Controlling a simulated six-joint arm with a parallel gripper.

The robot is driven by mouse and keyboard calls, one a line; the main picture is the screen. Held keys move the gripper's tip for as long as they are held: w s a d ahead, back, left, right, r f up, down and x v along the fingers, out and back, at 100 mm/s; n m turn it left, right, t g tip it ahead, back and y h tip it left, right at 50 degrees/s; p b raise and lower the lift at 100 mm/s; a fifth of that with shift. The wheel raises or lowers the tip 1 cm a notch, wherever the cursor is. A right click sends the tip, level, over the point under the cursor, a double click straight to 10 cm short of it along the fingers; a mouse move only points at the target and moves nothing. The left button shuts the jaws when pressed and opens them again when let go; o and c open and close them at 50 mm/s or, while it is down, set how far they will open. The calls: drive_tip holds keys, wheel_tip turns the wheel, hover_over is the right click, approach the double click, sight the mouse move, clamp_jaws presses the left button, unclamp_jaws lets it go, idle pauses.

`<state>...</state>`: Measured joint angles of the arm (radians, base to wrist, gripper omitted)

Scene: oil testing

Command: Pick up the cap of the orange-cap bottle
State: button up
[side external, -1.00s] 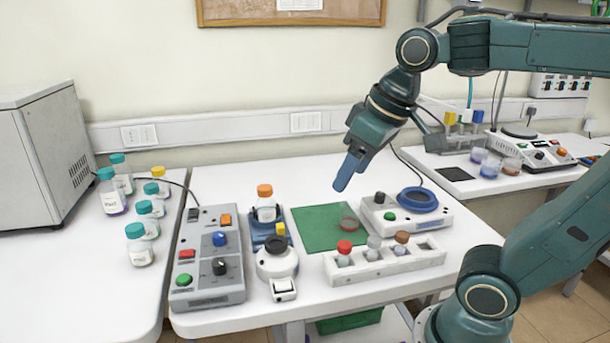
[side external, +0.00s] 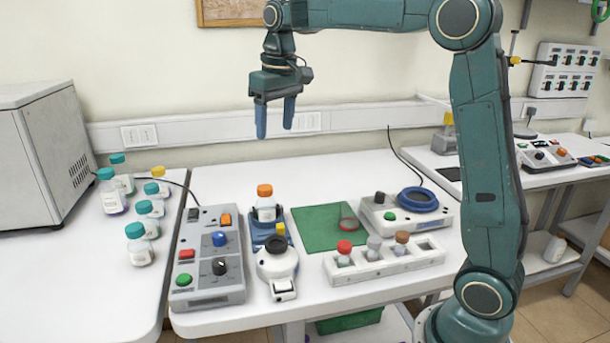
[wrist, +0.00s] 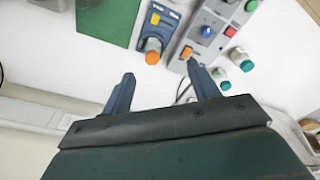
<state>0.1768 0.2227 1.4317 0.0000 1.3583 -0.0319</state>
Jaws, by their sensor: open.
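The orange-cap bottle (side external: 266,211) stands upright in a blue holder (side external: 268,236) on the white table. Its orange cap (side external: 265,190) is on top of it. In the wrist view the orange cap (wrist: 153,57) is seen from above, ahead of the fingertips and between their lines. My gripper (side external: 275,136) is open and empty, fingers pointing down, well above the cap in the side view. In the wrist view its two fingers (wrist: 160,72) reach up from the bottom with clear space between them.
A grey control box (side external: 209,285) stands left of the bottle. A green mat (side external: 318,236) lies to its right, with a white rack (side external: 385,262) of coloured-cap vials in front. Several teal-cap bottles (side external: 140,250) stand on the left table. The air around my gripper is free.

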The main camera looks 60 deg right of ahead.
drive_tip(key=g, duration=0.1)
hover_over(266, 187)
drive_tip(key=shift+m, duration=0.3)
wheel_tip(266, 187, down, 5)
drive_tip(key=shift+a+r, duration=0.1)
drive_tip(key=shift+a, duration=0.05)
drive_tip(key=shift+f, duration=0.2)
drive_tip(key=shift+f, duration=4.15)
drive_tip(key=shift+f, duration=2.6)
drive_tip(key=c, duration=1)
